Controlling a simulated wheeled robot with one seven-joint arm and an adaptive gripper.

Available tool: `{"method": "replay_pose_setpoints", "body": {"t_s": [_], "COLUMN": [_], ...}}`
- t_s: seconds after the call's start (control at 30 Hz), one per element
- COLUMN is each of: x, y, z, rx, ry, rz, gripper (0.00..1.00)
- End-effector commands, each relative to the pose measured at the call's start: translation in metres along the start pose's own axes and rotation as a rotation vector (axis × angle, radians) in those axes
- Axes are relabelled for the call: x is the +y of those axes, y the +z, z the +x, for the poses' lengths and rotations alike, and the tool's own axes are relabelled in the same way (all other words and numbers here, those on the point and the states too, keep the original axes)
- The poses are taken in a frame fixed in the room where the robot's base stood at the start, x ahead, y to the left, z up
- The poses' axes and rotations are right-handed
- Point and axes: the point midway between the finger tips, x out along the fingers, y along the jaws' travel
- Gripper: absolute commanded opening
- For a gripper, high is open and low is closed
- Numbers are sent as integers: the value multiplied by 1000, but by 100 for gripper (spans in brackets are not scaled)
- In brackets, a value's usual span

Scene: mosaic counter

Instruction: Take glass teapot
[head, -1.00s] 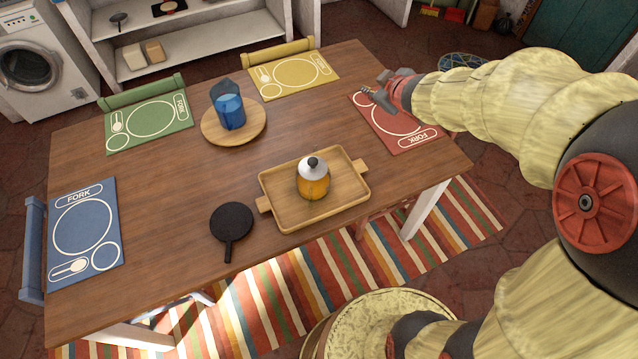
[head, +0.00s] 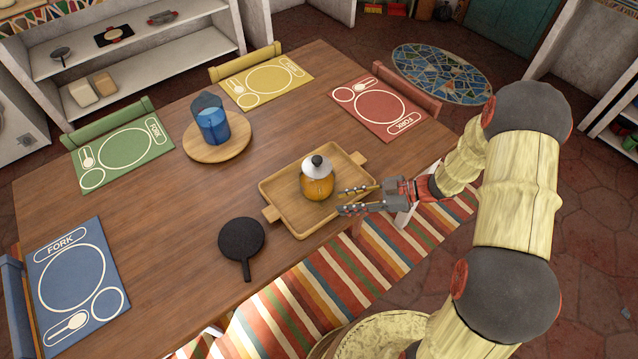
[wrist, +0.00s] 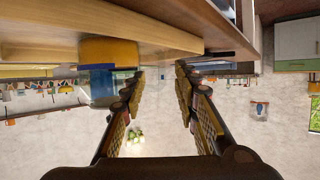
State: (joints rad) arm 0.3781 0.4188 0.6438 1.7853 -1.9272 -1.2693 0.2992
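The glass teapot (head: 317,180) holds orange liquid and has a silver lid with a black knob. It stands upright on a wooden tray (head: 285,219) near the table's front edge. My gripper (head: 343,200) is just right of the teapot, over the tray's right side, fingers pointing left toward it. The two fingers are apart with nothing between them. In the wrist view, which looks upside down, the teapot's orange body (wrist: 107,50) shows left of the open fingers (wrist: 160,72). I cannot tell whether a finger touches the teapot.
A blue pitcher (head: 212,124) stands on a round wooden board (head: 216,155) farther back. A black pan (head: 241,241) lies left of the tray. Several placemats lie around the table edges.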

Motion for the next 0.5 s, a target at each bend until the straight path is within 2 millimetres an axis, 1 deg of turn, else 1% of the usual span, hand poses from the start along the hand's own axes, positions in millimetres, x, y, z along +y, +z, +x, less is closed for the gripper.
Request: {"method": "replay_pose_setpoints", "body": {"t_s": [0.03, 0.17, 0.3, 0.4, 0.5], "x": [-1, -2, -4, -4, -3], "y": [1, 0, -2, -3, -4], "z": [6, 20, 42, 53, 58], "rx": [0, -1, -2, -2, -2], "ry": [-3, -1, -2, -1, 0], "rz": [-1, -1, -2, -1, -1], "gripper": [31, 31, 31, 31, 31]}}
